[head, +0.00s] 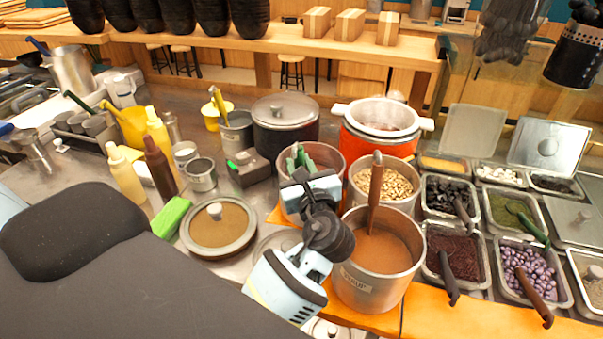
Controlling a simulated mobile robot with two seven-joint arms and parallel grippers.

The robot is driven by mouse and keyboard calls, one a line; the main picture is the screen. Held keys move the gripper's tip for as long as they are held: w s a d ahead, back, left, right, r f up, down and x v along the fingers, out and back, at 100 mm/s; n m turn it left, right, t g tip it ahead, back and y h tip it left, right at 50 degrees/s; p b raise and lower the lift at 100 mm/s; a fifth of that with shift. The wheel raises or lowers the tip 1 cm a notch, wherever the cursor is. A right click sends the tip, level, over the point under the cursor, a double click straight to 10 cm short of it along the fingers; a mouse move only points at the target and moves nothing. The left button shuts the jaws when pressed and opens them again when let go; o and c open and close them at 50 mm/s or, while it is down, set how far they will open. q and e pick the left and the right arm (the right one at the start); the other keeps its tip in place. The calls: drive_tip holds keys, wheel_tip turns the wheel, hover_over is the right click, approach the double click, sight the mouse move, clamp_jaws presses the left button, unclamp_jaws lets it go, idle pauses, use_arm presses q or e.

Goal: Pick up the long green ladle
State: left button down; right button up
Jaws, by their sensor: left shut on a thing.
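A green ladle handle (300,158) stands up out of a metal pot (330,160) at the centre of the head view. My left gripper (304,180) is over this pot, shut on the green ladle. The ladle's lower part is hidden by the gripper and the pot wall. My right gripper is not in view.
A syrup pot (352,283) with a brown ladle (375,190) stands close to the right of my gripper. A pot of beans (386,182) is behind it. Topping trays (452,255) fill the right. A glass-lidded pan (218,226) is at left.

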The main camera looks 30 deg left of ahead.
use_arm(q)
wheel_tip(320, 180, up, 17)
drive_tip(key=shift+r, duration=0.2)
drive_tip(key=shift+w, duration=0.1)
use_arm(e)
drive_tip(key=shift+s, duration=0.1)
